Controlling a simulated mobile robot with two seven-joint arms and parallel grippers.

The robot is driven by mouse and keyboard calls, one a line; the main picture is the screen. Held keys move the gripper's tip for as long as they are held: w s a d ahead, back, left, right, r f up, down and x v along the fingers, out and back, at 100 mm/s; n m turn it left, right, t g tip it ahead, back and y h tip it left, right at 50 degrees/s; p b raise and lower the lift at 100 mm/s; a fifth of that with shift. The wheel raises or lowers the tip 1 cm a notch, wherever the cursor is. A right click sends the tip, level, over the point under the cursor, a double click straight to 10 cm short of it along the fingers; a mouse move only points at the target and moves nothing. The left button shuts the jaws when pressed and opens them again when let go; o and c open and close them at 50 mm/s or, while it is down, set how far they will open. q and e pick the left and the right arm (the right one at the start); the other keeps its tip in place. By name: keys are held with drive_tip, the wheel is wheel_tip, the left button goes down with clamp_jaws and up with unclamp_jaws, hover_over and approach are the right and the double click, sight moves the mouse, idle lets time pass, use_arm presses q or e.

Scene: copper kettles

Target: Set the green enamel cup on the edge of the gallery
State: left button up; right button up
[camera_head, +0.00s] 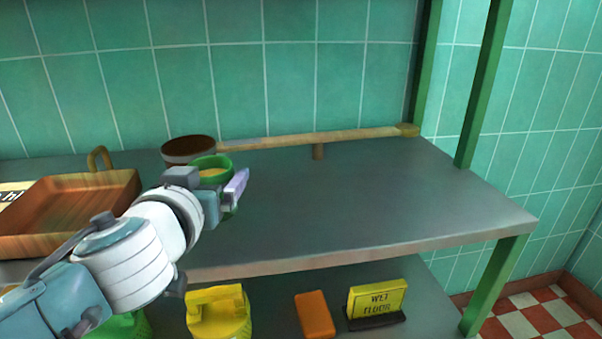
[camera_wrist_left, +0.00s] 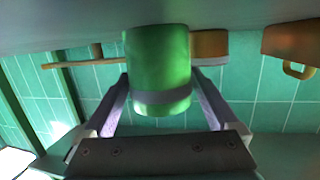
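The green enamel cup (camera_head: 211,161) is near the back left of the grey metal shelf, with a yellowish inside. My left gripper (camera_head: 232,186) reaches it from the front left. In the left wrist view, the cup (camera_wrist_left: 158,65) stands between the two fingers of my left gripper (camera_wrist_left: 160,85), their tips against its sides. I cannot tell whether its base touches the shelf. A low wooden rail (camera_head: 340,137) on a short post, seemingly the gallery, runs along the back of the shelf. My right gripper is not in view.
A brown-topped pot (camera_head: 180,153) stands just behind the cup. A copper tray (camera_head: 65,212) with a loop handle is at the left. The shelf (camera_head: 380,190) is clear to the right. A green post (camera_head: 485,85) rises at its right end. A yellow sign (camera_head: 378,300) stands below.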

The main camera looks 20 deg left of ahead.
use_arm(q)
drive_tip(key=c, duration=1.1)
drive_tip(key=shift+o, duration=0.2)
drive_tip(key=shift+r, duration=0.1)
